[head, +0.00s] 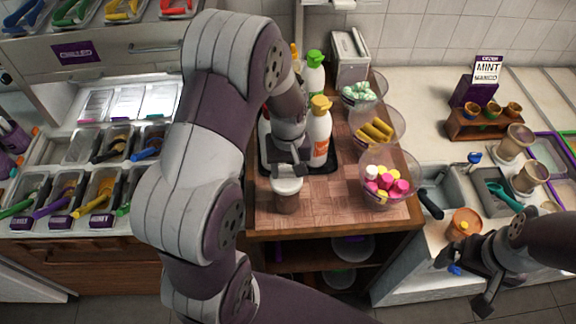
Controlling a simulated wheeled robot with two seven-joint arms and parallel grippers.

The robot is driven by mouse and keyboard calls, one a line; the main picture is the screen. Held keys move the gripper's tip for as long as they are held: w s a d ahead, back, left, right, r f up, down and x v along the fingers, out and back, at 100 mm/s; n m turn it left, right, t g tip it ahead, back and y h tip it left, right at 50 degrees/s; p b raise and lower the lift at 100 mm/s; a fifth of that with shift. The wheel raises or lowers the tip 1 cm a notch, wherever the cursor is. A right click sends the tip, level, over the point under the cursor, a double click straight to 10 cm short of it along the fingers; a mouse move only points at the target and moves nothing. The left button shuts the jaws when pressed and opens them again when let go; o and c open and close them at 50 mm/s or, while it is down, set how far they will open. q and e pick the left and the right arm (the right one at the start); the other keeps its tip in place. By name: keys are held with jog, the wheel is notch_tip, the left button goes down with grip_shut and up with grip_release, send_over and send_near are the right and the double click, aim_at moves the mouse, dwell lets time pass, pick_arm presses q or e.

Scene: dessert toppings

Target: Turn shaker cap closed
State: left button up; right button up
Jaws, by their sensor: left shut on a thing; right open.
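A shaker (287,203) with a brown lower part and a white cap (289,186) stands upright on the wooden counter, near its front edge. My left gripper (287,170) comes down over it from above and is shut at the cap. The fingers hide the top of the cap, so I cannot tell how far it is turned. My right gripper (468,283) is open and empty at the lower right, in front of the right counter and well apart from the shaker.
Bottles, one with a yellow cap (319,136) and one with a green cap (314,72), stand on a dark tray close behind the shaker. Clear bowls with pink and yellow pieces (386,184) and yellow rolls (376,131) line the right side.

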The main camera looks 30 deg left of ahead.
aim_at(288, 172)
pick_arm(q)
jog(key=shift+m, duration=0.3)
jog(key=o, duration=1.1)
jog(key=shift+c, duration=0.2)
jog(key=shift+r, duration=0.1)
notch_tip(288, 172, up, 13)
jog(key=b, duration=0.1)
jog(key=shift+f, duration=0.2)
